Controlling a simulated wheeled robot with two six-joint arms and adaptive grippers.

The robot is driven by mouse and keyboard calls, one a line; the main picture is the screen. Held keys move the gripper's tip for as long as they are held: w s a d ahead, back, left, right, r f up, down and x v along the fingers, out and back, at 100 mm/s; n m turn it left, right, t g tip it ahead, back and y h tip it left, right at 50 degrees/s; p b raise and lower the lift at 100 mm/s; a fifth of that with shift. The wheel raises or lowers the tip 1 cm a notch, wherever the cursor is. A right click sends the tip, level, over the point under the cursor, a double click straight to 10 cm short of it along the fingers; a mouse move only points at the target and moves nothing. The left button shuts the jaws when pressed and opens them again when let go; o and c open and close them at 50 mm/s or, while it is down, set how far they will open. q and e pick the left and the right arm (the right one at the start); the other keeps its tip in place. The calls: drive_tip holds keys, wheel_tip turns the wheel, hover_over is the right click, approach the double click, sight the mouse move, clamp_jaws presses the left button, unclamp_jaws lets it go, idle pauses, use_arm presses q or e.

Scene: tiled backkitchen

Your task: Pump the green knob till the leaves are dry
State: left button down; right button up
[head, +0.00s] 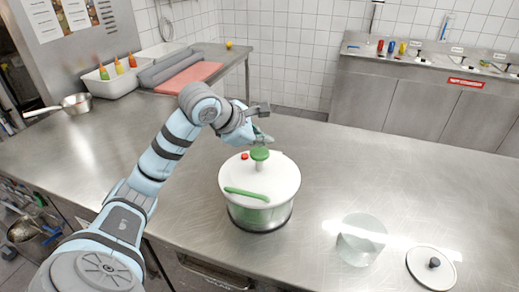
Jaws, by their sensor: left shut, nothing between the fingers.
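The salad spinner (259,200) stands upright on the steel counter, with a white lid and a clear bowl that shows green inside. Its green knob (260,154) stands raised on a pale stem at the lid's middle. A green handle strip (246,194) and a small red button (244,156) are also on the lid. My left gripper (262,125) is shut and empty just above the knob; I cannot tell whether it touches it. The leaves are not clearly visible. My right gripper is not in view.
A glass container (361,239) and a round lid with a black knob (431,267) lie to the right. A white bin with bottles (112,82) and a red board (189,77) are at the back. The counter right of the spinner is mostly clear.

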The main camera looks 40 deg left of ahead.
sight(261, 153)
use_arm(q)
wheel_tip(261, 153, up, 5)
drive_tip(key=p, duration=0.4)
drive_tip(key=shift+r+p, duration=0.1)
drive_tip(key=shift+p, duration=0.25)
idle(1.6)
